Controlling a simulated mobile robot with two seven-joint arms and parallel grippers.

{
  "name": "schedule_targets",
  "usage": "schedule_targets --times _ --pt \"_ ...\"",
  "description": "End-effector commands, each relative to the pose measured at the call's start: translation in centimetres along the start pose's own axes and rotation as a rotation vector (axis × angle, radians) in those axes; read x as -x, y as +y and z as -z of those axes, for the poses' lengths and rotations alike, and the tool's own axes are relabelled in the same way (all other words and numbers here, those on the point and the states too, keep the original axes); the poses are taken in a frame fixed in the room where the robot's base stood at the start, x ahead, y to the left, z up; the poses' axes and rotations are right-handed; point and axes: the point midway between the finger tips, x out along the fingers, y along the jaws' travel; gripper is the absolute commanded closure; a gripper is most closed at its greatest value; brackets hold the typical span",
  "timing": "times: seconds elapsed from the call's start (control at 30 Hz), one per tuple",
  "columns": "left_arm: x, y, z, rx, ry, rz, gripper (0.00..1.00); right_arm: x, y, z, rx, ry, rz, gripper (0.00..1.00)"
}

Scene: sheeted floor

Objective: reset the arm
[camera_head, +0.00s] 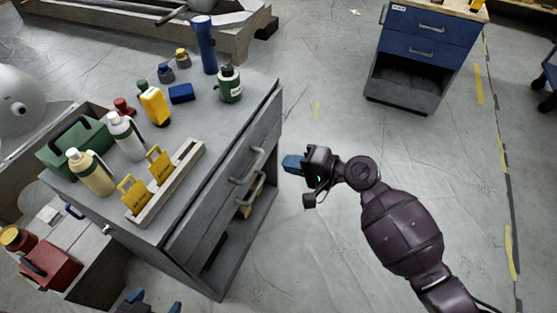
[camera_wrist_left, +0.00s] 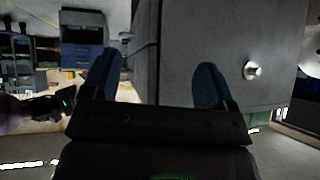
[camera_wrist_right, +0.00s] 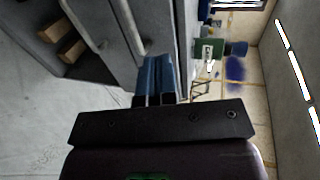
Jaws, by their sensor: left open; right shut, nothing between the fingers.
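My right gripper (camera_head: 292,164) is in the head view, right of the grey cabinet, in the air above the floor. Its blue fingers are together and hold nothing; they also show in the right wrist view (camera_wrist_right: 157,80). My left gripper (camera_head: 152,304) shows only its blue fingertips at the bottom edge of the head view, near the cabinet's lower front. In the left wrist view its two fingers (camera_wrist_left: 160,82) stand wide apart with nothing between them. The cabinet's grey side and a round knob (camera_wrist_left: 252,70) are beyond them. Most of my left arm is hidden.
The grey cabinet (camera_head: 215,150) carries bottles, several small containers and a wooden holder (camera_head: 165,183) with yellow items. A red canister (camera_head: 50,266) is at lower left. A blue drawer unit (camera_head: 422,45) stands at the back right. The floor (camera_head: 310,240) around my right arm is clear.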

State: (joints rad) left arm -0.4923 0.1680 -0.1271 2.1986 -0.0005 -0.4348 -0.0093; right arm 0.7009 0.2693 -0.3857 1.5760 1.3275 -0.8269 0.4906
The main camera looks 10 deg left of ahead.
Motion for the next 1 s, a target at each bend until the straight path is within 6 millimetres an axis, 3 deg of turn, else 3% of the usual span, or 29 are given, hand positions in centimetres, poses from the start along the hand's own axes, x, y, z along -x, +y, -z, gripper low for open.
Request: schedule_targets --times 0.3,0.47,0.67,1.0 --pt "0.0 0.1 0.2 0.005 0.003 0.000 0.20 0.6 0.1 0.0 0.001 0.002 -0.001 1.00" --pt "0.3 -0.1 1.4 0.006 0.028 0.002 0.20 1.8 0.8 -0.6 0.036 0.048 -0.025 1.00" --pt "1.1 -0.3 3.8 0.009 0.079 0.008 0.20 5.8 3.3 -2.4 0.157 0.196 -0.115 1.00" --pt "2.7 -0.5 4.9 0.020 0.092 0.016 0.20 14.7 8.0 -7.0 0.389 0.435 -0.352 1.00"
